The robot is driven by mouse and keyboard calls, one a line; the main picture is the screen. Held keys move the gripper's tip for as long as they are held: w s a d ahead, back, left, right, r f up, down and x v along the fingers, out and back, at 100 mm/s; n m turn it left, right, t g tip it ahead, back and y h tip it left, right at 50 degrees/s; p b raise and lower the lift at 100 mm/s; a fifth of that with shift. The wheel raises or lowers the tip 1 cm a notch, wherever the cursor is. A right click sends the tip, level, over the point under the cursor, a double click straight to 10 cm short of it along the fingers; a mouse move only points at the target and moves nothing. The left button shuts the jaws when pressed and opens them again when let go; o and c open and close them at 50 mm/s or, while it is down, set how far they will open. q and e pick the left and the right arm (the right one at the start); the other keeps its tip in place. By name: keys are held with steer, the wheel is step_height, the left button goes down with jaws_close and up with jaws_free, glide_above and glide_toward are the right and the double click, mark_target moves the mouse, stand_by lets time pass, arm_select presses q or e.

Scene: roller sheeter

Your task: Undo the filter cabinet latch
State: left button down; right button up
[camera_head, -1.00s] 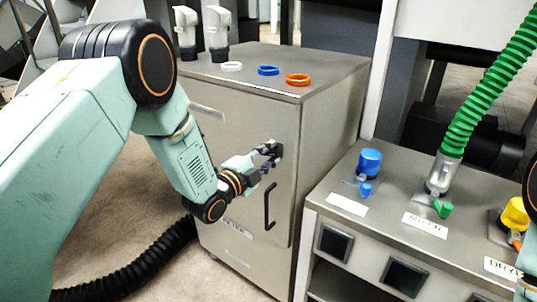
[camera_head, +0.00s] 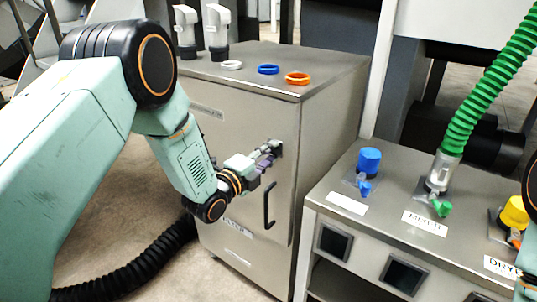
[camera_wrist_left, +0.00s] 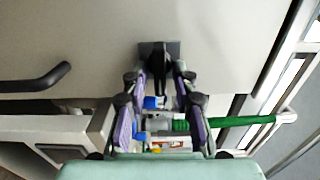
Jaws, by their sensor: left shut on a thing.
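The filter cabinet (camera_head: 250,120) is a grey metal box with a closed-looking door. Its latch (camera_head: 279,148) is a small dark fitting near the door's right edge, above the black bar handle (camera_head: 268,205). My left gripper (camera_head: 270,154) is at the latch. In the left wrist view, my left gripper (camera_wrist_left: 158,80) has its fingers on both sides of the black latch lever (camera_wrist_left: 159,72), shut on it. The lever stands out from a dark plate (camera_wrist_left: 172,47) on the door. The fingers partly hide the latch in the head view. My right gripper is out of view.
White, blue and orange rings (camera_head: 268,69) and two pale fittings (camera_head: 217,28) stand on the cabinet top. A grey bench (camera_head: 390,235) with coloured ports and a green hose (camera_head: 490,75) is at right. A black hose (camera_head: 130,275) lies on the floor at left.

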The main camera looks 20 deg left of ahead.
arm_select(q)
steer(key=c, duration=1.4)
jaws_free()
steer(key=v, duration=1.2)
